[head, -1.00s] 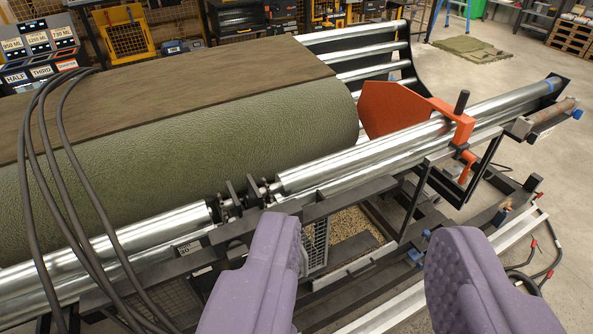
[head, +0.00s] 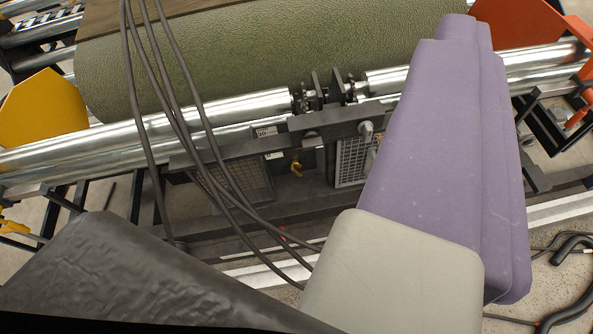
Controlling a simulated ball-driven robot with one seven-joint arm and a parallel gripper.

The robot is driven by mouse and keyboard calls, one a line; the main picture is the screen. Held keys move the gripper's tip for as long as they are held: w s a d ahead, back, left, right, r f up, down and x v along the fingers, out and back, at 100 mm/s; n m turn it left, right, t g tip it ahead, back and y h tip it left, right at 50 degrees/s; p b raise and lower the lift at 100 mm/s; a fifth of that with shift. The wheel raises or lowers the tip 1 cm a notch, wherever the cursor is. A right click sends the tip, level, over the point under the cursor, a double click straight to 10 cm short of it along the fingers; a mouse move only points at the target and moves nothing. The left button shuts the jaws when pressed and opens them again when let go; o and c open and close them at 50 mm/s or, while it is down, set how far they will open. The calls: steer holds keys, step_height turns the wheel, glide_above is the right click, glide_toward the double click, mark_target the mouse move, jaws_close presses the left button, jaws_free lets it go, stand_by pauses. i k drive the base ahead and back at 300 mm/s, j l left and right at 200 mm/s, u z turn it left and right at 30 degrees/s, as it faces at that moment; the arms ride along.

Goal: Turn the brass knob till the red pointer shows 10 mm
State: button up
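My gripper (head: 455,50) fills the right side as one large purple padded shape with stepped edges. I cannot make out two separate fingertips or a gap between them. Nothing is seen held in it. A small brass-coloured part (head: 296,166) hangs below the dark crossbar, left of my gripper and apart from it in the picture. It may be the brass knob, but it is too small to be sure. A small pale label (head: 265,132) sits on the bar near it. I cannot make out a red pointer or read a scale.
A green turf roll (head: 250,60) lies behind the steel rollers (head: 200,118). Black cables (head: 180,90) hang across the front at left. A yellow plate (head: 42,110) stands at left, an orange one (head: 535,25) at right. Mesh boxes (head: 355,165) sit under the crossbar.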

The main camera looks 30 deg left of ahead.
mark_target(295, 166)
steer(key=i+l, duration=0.2)
steer(key=i, duration=0.2)
steer(key=i+l, duration=0.25)
steer(key=i, duration=0.15)
steer(key=i+l+u, duration=0.1)
steer(key=i, duration=0.3)
steer(key=i+l+u, duration=0.1)
steer(key=u, duration=1)
steer(key=l, duration=0.1)
